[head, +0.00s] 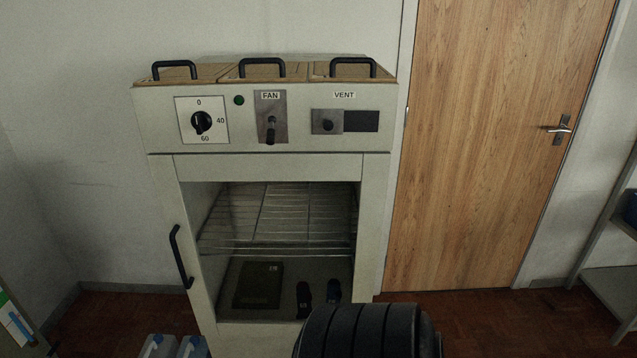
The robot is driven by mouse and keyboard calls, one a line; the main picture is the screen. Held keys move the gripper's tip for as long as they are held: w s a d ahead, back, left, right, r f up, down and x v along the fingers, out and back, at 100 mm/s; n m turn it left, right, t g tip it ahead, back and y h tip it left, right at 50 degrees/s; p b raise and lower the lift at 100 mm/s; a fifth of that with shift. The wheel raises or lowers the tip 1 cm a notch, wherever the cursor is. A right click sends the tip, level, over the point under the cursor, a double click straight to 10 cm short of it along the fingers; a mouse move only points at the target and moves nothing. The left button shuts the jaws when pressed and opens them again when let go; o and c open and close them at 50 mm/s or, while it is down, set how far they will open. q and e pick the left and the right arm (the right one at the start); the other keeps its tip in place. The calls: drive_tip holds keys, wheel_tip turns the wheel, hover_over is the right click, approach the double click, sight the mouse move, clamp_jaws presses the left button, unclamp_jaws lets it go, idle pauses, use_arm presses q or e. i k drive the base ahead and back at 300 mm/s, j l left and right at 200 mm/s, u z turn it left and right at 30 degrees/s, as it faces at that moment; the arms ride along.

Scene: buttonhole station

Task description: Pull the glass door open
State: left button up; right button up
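The glass door (375,215) is on the front of a cream cabinet (150,125) in the middle of the head view. It has a pale frame around a clear pane and looks shut. Its black bar handle (180,257) stands upright, slightly slanted, on the left side of the frame. Through the pane I see a wire rack (280,222), a dark flat rectangle (258,285) and two small dark shapes (303,300) that I cannot identify. I cannot make out either gripper, and nothing of mine touches the handle.
A ribbed black cylinder (365,332), probably mine, covers the cabinet's lower right front. Blue-grey containers (160,346) stand on the floor at lower left. A control panel (360,140) and handled lids (262,72) are above. A wooden door (490,140) and a shelf (610,285) are right.

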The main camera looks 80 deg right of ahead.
sight(169, 170)
drive_tip(key=l+z, duration=0.1)
drive_tip(key=z, duration=1.85)
drive_tip(key=k+l, duration=0.05)
drive_tip(key=l, duration=0.05)
